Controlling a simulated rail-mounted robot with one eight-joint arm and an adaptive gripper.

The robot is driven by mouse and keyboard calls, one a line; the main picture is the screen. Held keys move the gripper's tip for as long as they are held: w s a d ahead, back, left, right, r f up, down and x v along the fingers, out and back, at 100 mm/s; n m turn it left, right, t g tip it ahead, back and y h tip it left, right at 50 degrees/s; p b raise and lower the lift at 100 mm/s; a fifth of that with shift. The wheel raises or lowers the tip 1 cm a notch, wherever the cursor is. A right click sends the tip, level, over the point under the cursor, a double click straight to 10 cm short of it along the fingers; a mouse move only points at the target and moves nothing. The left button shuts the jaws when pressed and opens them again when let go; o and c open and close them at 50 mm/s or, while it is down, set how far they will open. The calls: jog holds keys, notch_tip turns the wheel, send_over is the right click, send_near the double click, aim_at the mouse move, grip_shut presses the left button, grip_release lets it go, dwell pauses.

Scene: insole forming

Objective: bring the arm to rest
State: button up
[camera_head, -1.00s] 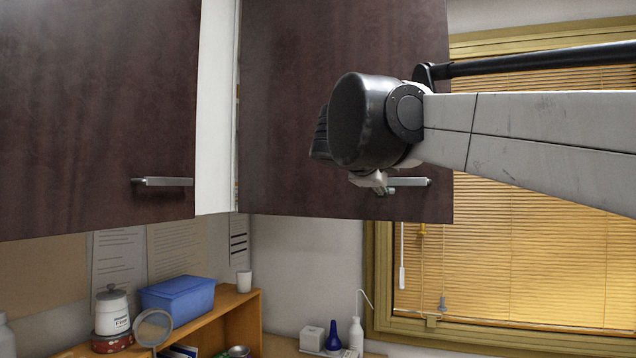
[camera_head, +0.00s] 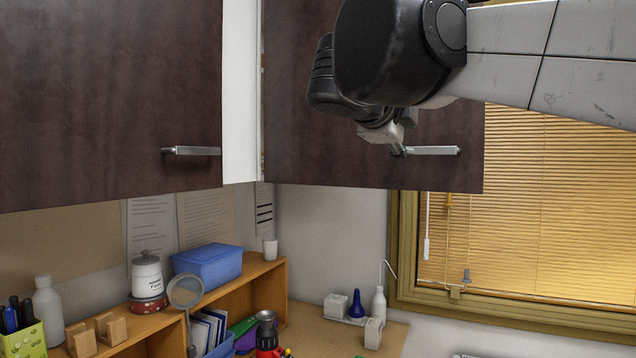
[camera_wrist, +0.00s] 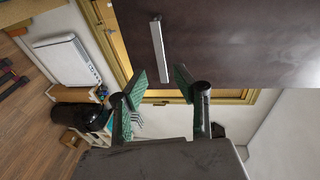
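In the head view my arm reaches in from the upper right. My wrist hides part of the right cabinet door (camera_head: 300,130), and the gripper end overlaps the left end of that door's handle (camera_head: 435,150). Most of the gripper is hidden there, so I cannot tell its exact gap to the handle.
A left cabinet door (camera_head: 100,90) with its own handle (camera_head: 190,151) hangs beside it. Below stands a wooden shelf (camera_head: 262,276) with a blue box (camera_head: 207,265), a canister (camera_head: 147,274) and a round mirror (camera_head: 185,291). A window blind (camera_head: 540,220) is at the right.

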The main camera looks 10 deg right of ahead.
jog(key=shift+f, duration=0.1)
jog(key=s+d+f+n+g+y+b, duration=0.1)
jog(key=s+f+n+b, duration=0.2)
jog(key=f, duration=0.7)
jog(key=s+d+f+n+g+y, duration=0.1)
jog(key=s+f+n+y, duration=0.15)
jog(key=f+n, duration=0.45)
jog(key=s+d+f+n+g+b, duration=0.1)
jog(key=s+f+g+b, duration=0.15)
jog(key=f, duration=0.95)
jog(key=s+a+f+n+y+b, duration=0.1)
jog(key=s+f+n, duration=0.3)
jog(key=f, duration=0.5)
jog(key=s+a+f+n+y+b, duration=0.2)
jog(key=f+n, duration=0.4)
jog(key=f, duration=0.4)
jog(key=s+a+f+n+y+b, duration=0.1)
jog(key=s+a+f+n+y, duration=0.1)
jog(key=s+f, duration=0.5)
notch_tip(320, 180, down, 3)
jog(key=n+y, duration=0.1)
jog(key=n, duration=0.1)
jog(key=shift+n+b, duration=0.35)
jog(key=shift+n, duration=0.05)
